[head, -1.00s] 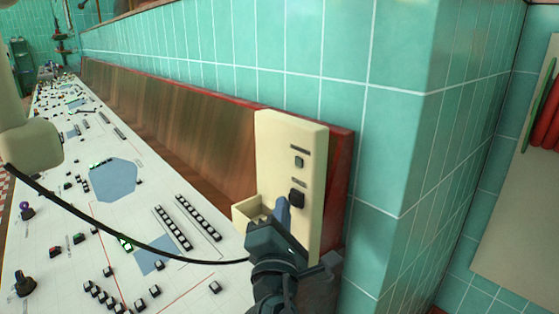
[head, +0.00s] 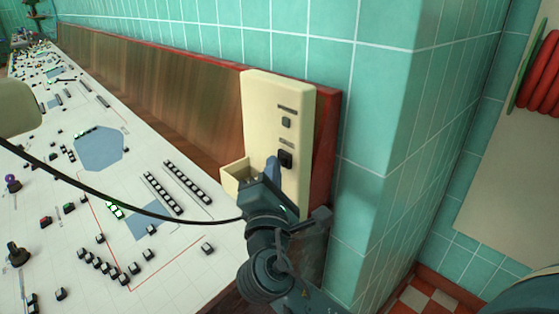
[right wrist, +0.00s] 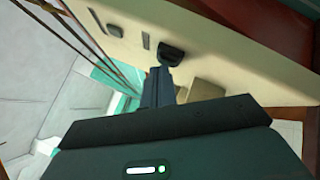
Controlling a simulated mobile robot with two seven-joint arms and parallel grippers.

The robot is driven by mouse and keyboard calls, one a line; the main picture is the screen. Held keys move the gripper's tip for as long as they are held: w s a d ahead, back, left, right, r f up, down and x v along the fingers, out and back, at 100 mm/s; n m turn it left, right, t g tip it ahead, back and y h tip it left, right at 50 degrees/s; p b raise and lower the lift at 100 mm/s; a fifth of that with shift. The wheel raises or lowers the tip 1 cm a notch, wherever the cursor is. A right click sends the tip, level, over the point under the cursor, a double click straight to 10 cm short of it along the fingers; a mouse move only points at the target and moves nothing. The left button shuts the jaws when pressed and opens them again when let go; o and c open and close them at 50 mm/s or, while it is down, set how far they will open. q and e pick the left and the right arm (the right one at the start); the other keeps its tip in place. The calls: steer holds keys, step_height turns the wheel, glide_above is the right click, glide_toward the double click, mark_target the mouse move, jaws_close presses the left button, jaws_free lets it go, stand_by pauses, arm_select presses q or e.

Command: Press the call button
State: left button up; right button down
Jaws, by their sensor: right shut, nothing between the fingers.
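A cream panel (head: 255,110) stands upright at the right end of the console. It carries a small grey-green square button (head: 286,122) above and a larger black button (head: 286,159) below, each under a short dark label too small to read. I cannot tell which is the call button. My right gripper (head: 272,163) is shut and empty, its fingertips at the left edge of the black button. In the right wrist view the fingertips (right wrist: 160,75) lie right by the black button (right wrist: 171,55); I cannot tell whether they touch. My left gripper is not in view.
The white console (head: 190,235) with several switches and knobs fills the left. A small cream open box (head: 234,178) juts from the panel's lower left. A black cable (head: 120,207) hangs across the console. A tiled wall corner (head: 385,150) stands right of the panel.

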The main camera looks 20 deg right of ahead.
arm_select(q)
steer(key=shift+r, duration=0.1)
arm_select(e)
steer(key=shift+s+a, duration=0.25)
steer(key=shift+a, duration=0.5)
steer(key=shift+s+a, duration=0.3)
steer(key=shift+a, duration=0.5)
steer(key=shift+s+a, duration=0.25)
steer(key=shift+a, duration=0.5)
steer(key=shift+s+a, duration=0.3)
steer(key=shift+a, duration=0.5)
